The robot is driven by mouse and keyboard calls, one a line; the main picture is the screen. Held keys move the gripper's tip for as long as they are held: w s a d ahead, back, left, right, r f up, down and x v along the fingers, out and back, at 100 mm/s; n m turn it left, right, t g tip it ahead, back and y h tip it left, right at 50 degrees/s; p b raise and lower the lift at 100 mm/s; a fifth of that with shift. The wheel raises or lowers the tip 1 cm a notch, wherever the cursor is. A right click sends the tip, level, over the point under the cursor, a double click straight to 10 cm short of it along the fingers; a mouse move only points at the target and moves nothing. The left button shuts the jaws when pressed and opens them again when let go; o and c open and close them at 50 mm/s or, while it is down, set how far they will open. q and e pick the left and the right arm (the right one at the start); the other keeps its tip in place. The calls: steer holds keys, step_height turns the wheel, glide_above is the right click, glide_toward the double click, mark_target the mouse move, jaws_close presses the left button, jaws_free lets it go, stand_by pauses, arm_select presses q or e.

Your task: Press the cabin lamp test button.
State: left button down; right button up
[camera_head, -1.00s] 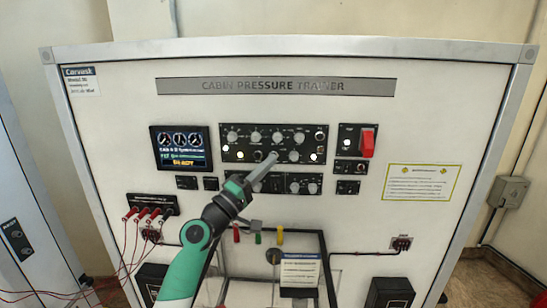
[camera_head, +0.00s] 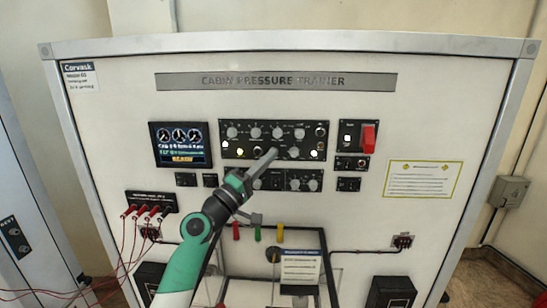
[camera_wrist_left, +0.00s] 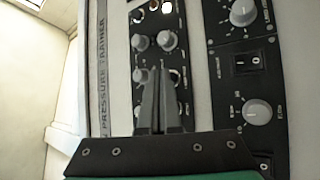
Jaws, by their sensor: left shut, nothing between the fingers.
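The black control panel (camera_head: 274,133) sits mid-cabinet, with knobs, small round controls and lit lamps. I cannot read its labels, so I cannot tell which control is the cabin lamp test button. My left gripper (camera_head: 272,154) is shut and empty, its fingers pointing up at the panel's lower middle. In the left wrist view the shut fingers (camera_wrist_left: 158,78) overlap the panel (camera_wrist_left: 183,62) and hide part of it. I cannot tell whether the tips touch it. My right gripper is not in view.
A lit display (camera_head: 181,145) is left of the panel. A red switch cover (camera_head: 368,139) is to the right. A lower knob panel (camera_head: 300,181) is partly behind my left gripper. Red leads (camera_head: 130,214) hang at the left, and a placard (camera_head: 300,266) stands below.

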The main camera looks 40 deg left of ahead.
arm_select(q)
steer(key=shift+w+a+b, duration=0.3)
steer(key=shift+w+b, duration=0.05)
steer(key=shift+b, duration=0.5)
stand_by(1.0)
stand_by(0.3)
steer(key=shift+s+d+r+p, duration=0.15)
steer(key=shift+s+p, duration=0.05)
steer(key=shift+p, duration=0.45)
steer(key=shift+s+d+p, duration=0.35)
steer(key=shift+s+p, duration=0.1)
steer(key=shift+p, duration=0.15)
